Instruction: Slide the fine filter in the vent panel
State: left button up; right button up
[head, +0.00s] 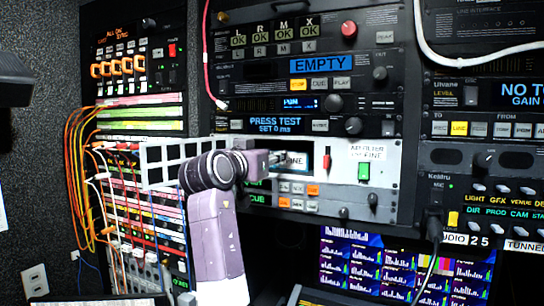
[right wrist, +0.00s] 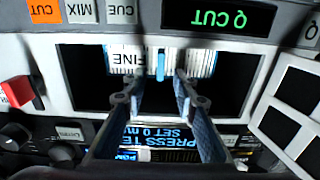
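The white vent panel (head: 345,150) sits in the middle rack, with a label that seems to read "AIR FILTER" and "FINE". The fine filter (right wrist: 125,62) is a pleated white block with a "FINE" label and a blue tab (right wrist: 160,65). It stands in the panel's dark opening, with dark gaps on both sides; its depth in the slot is unclear. In the head view its label (head: 297,160) shows partly behind my right gripper (head: 277,160). In the right wrist view my right gripper (right wrist: 157,85) is open, its fingers apart on either side of the blue tab. My left gripper is not in view.
A white grille door (head: 165,158) stands swung out left of the opening, close to my right arm. Patch cables (head: 82,165) hang at the left.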

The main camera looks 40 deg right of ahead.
jog(key=v, duration=1.2)
jog(key=shift+f, duration=0.1)
